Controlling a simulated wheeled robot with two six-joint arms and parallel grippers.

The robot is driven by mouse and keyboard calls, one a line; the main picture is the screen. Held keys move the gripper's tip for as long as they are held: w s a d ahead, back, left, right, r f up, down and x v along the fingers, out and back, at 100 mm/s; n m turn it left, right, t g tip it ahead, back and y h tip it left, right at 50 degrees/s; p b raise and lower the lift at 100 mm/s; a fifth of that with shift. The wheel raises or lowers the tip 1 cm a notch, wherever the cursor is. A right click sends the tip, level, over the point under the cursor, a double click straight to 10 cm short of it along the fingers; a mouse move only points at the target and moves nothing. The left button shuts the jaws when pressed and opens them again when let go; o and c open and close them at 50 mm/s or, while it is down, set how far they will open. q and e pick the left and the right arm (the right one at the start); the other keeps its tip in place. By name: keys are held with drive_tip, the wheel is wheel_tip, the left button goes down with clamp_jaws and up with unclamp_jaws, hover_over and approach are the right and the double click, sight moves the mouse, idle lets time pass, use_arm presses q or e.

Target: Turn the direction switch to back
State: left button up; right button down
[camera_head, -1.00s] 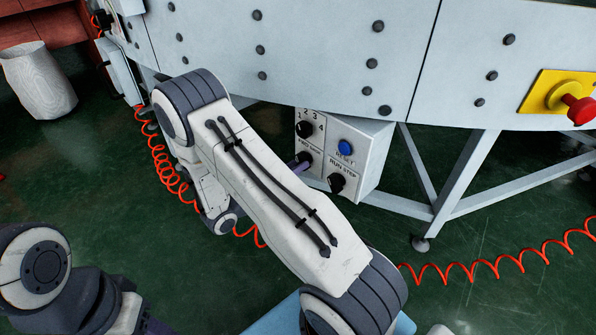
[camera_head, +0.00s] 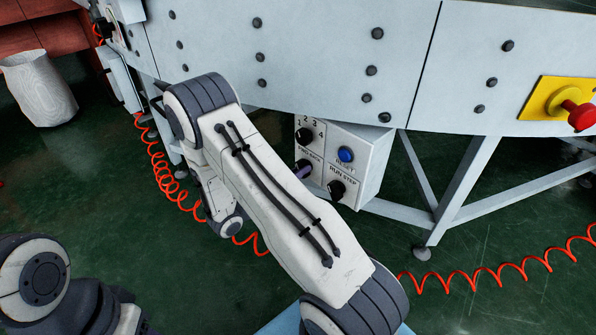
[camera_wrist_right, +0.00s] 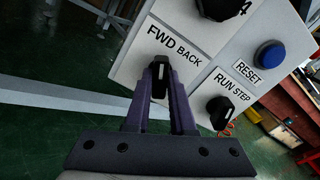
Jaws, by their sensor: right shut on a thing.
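The direction switch (camera_wrist_right: 160,76) is a black knob with a white pointer line, under the "FWD BACK" label on the control box (camera_head: 370,165). In the right wrist view, its pointer line points up the picture, toward the FWD word. My right gripper (camera_wrist_right: 160,88) has its purple fingers on both sides of this knob and is shut on it. In the head view my right forearm covers most of this gripper; only a bit of purple finger shows at the knob. My left arm shows at the lower left, with its gripper out of view.
The box also carries a numbered black dial (camera_head: 305,136), a blue RESET button (camera_head: 345,155) and a RUN STEP knob (camera_head: 337,190), close to my right fingers. A red emergency button (camera_head: 582,116) on yellow is at the right. Orange coiled cable (camera_head: 480,270) lies on the green floor.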

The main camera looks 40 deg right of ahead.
drive_tip(key=shift+a+m+p, duration=0.1)
drive_tip(key=shift+m+p, duration=2.9)
drive_tip(key=shift+m, duration=2.8)
drive_tip(key=c, duration=0.8)
unclamp_jaws()
drive_tip(key=shift+o, duration=0.2)
